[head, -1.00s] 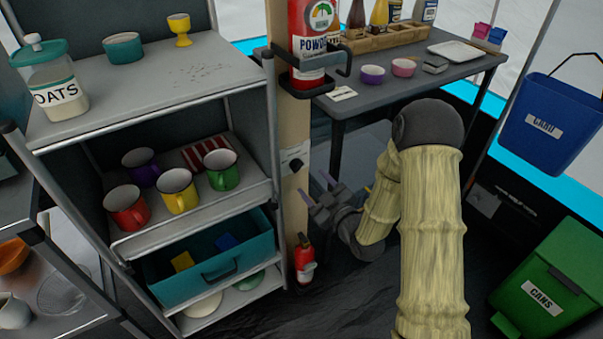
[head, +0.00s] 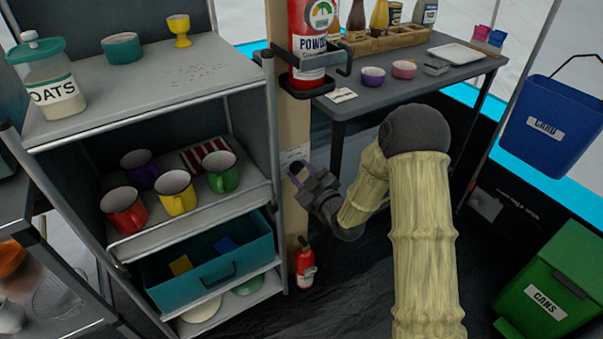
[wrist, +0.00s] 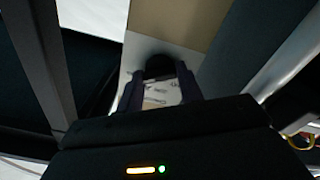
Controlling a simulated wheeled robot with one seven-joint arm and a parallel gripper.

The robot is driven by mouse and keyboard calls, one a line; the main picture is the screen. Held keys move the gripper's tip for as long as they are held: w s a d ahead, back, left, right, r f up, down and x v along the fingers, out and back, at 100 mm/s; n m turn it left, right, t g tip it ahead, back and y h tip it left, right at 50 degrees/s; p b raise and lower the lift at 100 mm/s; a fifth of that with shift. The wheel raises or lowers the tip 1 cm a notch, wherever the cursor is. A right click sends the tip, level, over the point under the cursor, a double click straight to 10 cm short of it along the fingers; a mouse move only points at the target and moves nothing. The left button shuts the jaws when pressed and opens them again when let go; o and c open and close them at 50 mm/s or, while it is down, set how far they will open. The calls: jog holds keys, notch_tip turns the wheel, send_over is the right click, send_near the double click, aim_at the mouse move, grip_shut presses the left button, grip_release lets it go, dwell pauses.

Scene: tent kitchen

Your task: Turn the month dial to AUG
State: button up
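The month dial shows in the wrist view as a dark round knob (wrist: 160,66) on a pale printed plate (wrist: 163,93). In the head view the plate (head: 294,153) sits on the wooden post, and my gripper hides the knob. My gripper (head: 298,172) is up close to the post at the plate's height. In the wrist view its two fingers (wrist: 160,88) stand apart, one on each side below the knob, with the plate showing between them. I cannot tell whether they touch the knob. The month marks are too blurred to read.
The wooden post (head: 280,115) carries a red powder extinguisher (head: 311,45) above the dial. A smaller red extinguisher (head: 304,265) is low beside it. The mug shelf (head: 150,240) is close on the left, and a dark table (head: 400,90) is behind my arm.

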jog(key=shift+m, duration=0.3)
jog(key=m+p, duration=0.1)
jog(key=m, duration=0.2)
jog(key=m+p, duration=0.1)
jog(key=m, duration=0.2)
jog(key=shift+r+m+p, duration=0.1)
jog(key=shift+m+p, duration=0.2)
jog(key=shift+p, duration=0.05)
jog(key=m+p, duration=0.1)
jog(key=m, duration=0.2)
jog(key=shift+d+m+p, duration=0.1)
jog(key=shift+m+p, duration=0.3)
jog(key=m+p, duration=0.1)
jog(key=m, duration=0.2)
jog(key=shift+m+p, duration=0.3)
jog(key=shift+p, duration=0.1)
jog(key=m+p, duration=0.2)
jog(key=m, duration=0.2)
jog(key=shift+m, duration=0.3)
jog(key=m+p, duration=0.1)
jog(key=m, duration=0.3)
jog(key=shift+m+p, duration=0.35)
jog(key=shift+m, duration=0.05)
jog(key=shift+f, duration=0.2)
jog(key=o, duration=1)
